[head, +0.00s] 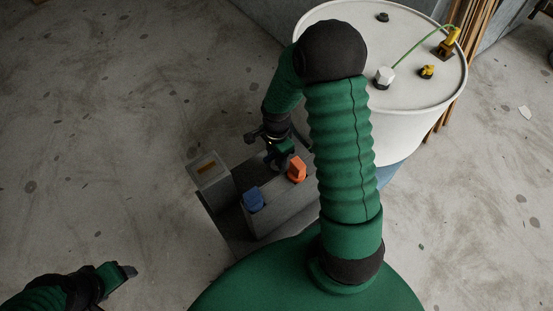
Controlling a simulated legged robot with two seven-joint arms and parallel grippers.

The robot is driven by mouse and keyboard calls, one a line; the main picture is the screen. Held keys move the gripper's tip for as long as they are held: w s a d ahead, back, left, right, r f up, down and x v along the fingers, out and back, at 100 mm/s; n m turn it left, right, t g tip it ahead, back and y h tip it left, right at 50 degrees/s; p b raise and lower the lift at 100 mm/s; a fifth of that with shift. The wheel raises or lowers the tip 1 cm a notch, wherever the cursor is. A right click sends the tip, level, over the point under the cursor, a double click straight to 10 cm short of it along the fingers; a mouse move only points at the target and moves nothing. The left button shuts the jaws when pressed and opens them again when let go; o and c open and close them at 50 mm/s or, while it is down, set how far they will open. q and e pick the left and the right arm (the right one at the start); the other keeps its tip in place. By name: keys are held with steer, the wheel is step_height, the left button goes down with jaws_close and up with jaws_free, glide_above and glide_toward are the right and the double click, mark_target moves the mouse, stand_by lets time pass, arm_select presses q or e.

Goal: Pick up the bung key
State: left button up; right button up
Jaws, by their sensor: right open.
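My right gripper (279,153) is open, above the far end of a grey block-like stand (285,212). An orange piece (297,170) stands upright in the stand just to its right and nearer to me. A blue piece (254,199) stands at the stand's near left end. I cannot tell for sure which piece is the bung key; part of the stand under the gripper is hidden. My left gripper (122,272) is at the lower left over bare floor, apart from everything; its jaws are too small to read.
A white drum (425,85) stands at the upper right, with a white plug (384,77), yellow fittings (427,71) and a green cord on its lid. A grey box (209,171) with a brown label is left of the stand. Wooden boards (476,37) lean behind the drum. The left floor is clear.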

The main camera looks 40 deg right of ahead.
steer(key=shift+d, duration=0.2)
steer(key=shift+a, duration=0.15)
jaws_close()
